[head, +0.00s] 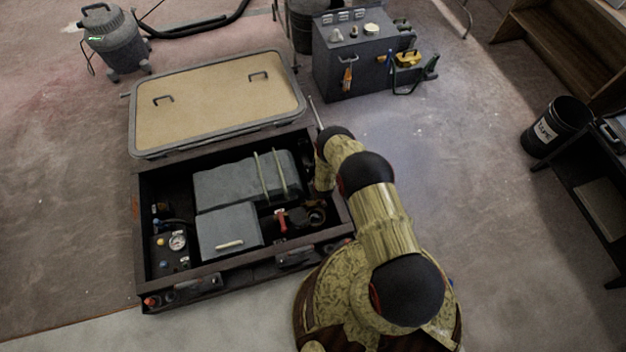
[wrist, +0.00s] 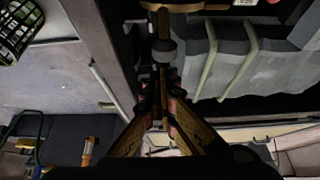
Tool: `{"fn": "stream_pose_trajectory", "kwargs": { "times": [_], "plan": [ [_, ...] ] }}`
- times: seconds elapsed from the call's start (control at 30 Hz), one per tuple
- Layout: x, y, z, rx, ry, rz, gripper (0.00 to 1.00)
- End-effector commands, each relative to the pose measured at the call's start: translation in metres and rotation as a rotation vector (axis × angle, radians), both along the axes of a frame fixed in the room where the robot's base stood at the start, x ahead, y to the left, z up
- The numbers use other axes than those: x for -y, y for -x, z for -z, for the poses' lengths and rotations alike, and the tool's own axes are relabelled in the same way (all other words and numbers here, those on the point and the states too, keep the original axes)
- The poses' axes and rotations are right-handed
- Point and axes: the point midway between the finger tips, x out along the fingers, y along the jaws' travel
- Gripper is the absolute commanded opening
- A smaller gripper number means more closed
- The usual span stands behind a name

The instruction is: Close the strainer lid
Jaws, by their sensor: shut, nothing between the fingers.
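The strainer (head: 315,217) is a dark round fitting in the right front corner of the open bilge box, beside a red handle. In the head view my arm partly covers that corner, and I cannot tell its lid apart from it. In the wrist view a brass-coloured round part (wrist: 185,4), perhaps the strainer lid, is cut off by the top edge. A grey ball knob (wrist: 165,50) sits below it, just past my fingertips. My gripper (wrist: 161,78) is shut and empty; I cannot tell whether its tips touch the knob. My arm hides the gripper in the head view.
The dark box frame (head: 238,263) surrounds a grey tank (head: 232,185), a grey box (head: 228,232), a red handle (head: 281,220) and a gauge (head: 177,240). A tan hatch panel (head: 215,98) lies behind. A tool cabinet (head: 345,70) stands farther back.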

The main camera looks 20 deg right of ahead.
Motion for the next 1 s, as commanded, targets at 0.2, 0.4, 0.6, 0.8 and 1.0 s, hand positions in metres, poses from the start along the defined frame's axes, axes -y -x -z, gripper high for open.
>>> {"fn": "stream_pose_trajectory", "kwargs": {
  "times": [0.2,0.4,0.6,0.8,1.0],
  "plan": [
    [0.001,0.026,-0.001,0.113,0.001,0.001,0.00],
    [0.001,0.053,-0.003,0.180,0.002,0.001,0.00],
    [0.001,0.090,0.007,0.299,0.000,0.002,0.00],
    [0.000,0.120,0.016,0.315,0.001,0.001,0.00],
    [0.001,0.148,0.033,0.316,0.001,0.002,0.00]
  ]
}}
